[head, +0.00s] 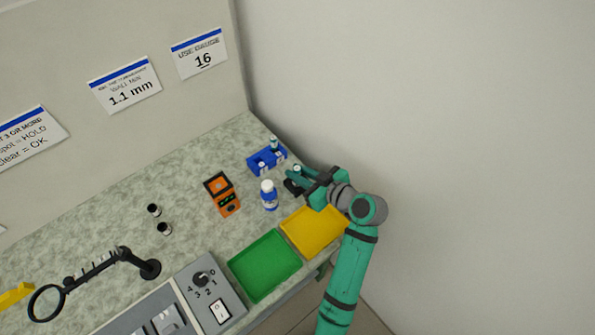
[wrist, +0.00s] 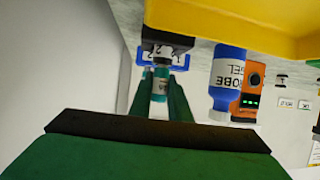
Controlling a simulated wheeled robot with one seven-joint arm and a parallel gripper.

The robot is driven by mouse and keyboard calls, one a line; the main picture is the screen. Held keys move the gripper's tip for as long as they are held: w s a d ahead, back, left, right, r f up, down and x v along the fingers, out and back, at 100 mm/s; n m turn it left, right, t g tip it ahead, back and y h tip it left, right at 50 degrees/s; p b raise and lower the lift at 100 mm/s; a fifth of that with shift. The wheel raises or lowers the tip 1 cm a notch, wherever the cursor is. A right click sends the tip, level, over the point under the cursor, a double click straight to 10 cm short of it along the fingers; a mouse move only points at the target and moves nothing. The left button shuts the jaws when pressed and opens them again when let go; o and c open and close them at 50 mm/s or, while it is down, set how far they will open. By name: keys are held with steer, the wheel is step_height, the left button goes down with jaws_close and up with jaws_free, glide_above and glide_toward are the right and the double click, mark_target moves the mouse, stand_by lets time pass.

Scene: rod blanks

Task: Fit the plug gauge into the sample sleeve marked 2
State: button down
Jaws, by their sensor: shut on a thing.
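My gripper (head: 293,181) is at the right of the bench, beside the blue rack. In the wrist view its teal fingers (wrist: 160,108) are shut on the plug gauge (wrist: 160,84), a small white and teal cylinder. The gauge's teal top also shows at the gripper in the head view (head: 297,168). Two short dark cylinders with pale bands, apparently the sample sleeves, stand apart on the left of the bench: one farther back (head: 154,210), one nearer (head: 165,229). I cannot read a mark on either.
The blue rack (head: 255,163) holds another teal-topped piece (head: 274,143). A white and blue bottle (head: 268,196) and an orange device (head: 222,194) stand between gripper and sleeves. Yellow (head: 316,232) and green (head: 263,265) trays and a magnifier (head: 148,269) lie nearer.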

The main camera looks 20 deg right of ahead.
steer(key=shift+f, duration=0.15)
steer(key=c, duration=1.7)
jaws_free()
steer(key=shift+o, duration=0.2)
steer(key=shift+r, duration=0.35)
steer(key=v, duration=1.2)
steer(key=shift+w+r, duration=0.1)
